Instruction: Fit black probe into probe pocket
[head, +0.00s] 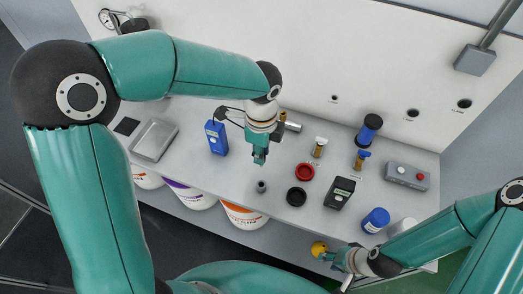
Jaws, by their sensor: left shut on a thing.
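My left gripper (260,157) is above the middle of the white table. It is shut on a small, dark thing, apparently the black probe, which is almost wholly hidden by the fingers. A small dark upright cylinder with an open-looking top (262,186) stands on the table just below the gripper in the picture, apart from it. It may be the probe pocket, but it is too small to be sure. My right gripper (341,260) is low at the front edge of the table, beside a yellow ball (319,248). Its fingers are too small to read.
A blue meter (216,138) stands left of my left gripper. A red ring (304,172), a black ring (296,197) and a black meter (340,192) lie to the right. Blue-capped jars (369,129) (376,220) and a grey button box (407,177) are further right.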

